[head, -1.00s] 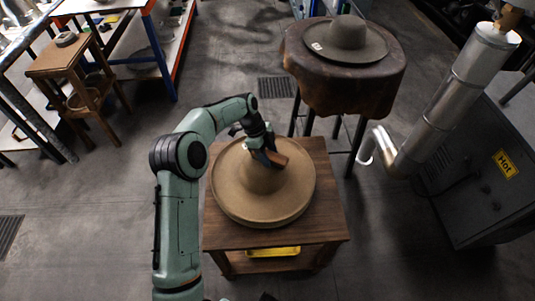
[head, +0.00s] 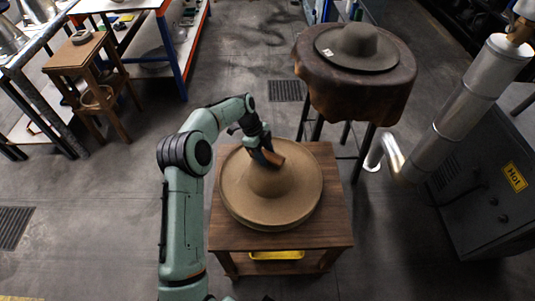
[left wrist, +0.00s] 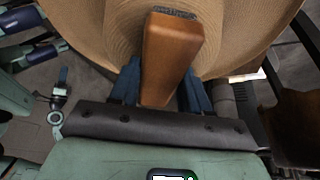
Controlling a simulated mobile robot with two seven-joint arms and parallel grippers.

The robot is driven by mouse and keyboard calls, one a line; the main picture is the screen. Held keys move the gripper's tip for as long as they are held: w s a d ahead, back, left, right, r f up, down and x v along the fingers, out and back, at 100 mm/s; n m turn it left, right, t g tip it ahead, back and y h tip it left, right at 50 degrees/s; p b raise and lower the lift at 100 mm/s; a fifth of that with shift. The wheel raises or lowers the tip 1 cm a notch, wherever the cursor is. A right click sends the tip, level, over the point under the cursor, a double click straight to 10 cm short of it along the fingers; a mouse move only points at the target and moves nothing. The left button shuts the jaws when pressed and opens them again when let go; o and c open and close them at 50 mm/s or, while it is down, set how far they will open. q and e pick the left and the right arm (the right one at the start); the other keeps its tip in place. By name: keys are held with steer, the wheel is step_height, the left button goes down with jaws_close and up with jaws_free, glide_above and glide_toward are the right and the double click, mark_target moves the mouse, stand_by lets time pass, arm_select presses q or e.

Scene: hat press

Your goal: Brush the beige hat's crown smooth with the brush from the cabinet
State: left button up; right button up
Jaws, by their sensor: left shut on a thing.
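The beige hat (head: 270,197) lies brim down on the small wooden cabinet (head: 232,237), its crown rising in the middle. My left gripper (head: 264,157) is above the far side of the crown, shut on the wooden brush (head: 274,155). In the left wrist view, the brush (left wrist: 171,55) sits between the two blue fingers, with a strip of dark bristles at its far end over the hat (left wrist: 112,38). I cannot tell whether the bristles touch the crown. My right gripper is not clearly in view.
A grey hat (head: 357,47) rests on a leather-covered stand (head: 372,97) behind the cabinet. A metal pipe and a dark machine marked "Hot" (head: 490,190) stand at the right. A wooden stool (head: 90,68) and shelves are at the back left. A yellow item (head: 276,255) lies under the cabinet top.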

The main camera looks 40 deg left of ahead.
mark_target(276, 159)
arm_select(q)
steer(key=shift+d+f, duration=0.1)
steer(key=shift+f, duration=0.05)
arm_select(e)
steer(key=shift+f, duration=0.1)
arm_select(q)
steer(key=shift+d, duration=0.4)
steer(key=shift+w+d+b, duration=0.2)
steer(key=shift+d+b, duration=0.2)
steer(key=shift+d, duration=0.5)
steer(key=shift+w+d+b, duration=0.15)
steer(key=shift+d+b, duration=0.2)
steer(key=shift+d, duration=0.5)
arm_select(e)
steer(key=shift+s+f, duration=0.4)
steer(key=shift+f, duration=0.3)
arm_select(q)
steer(key=shift+a, duration=0.15)
steer(key=shift+s+a+p, duration=0.15)
steer(key=shift+a+p, duration=0.25)
steer(key=shift+a, duration=0.65)
arm_select(e)
steer(key=shift+w+r, duration=0.2)
steer(key=shift+r, duration=0.15)
arm_select(q)
steer(key=shift+r, duration=0.2)
arm_select(e)
steer(key=shift+r, duration=0.1)
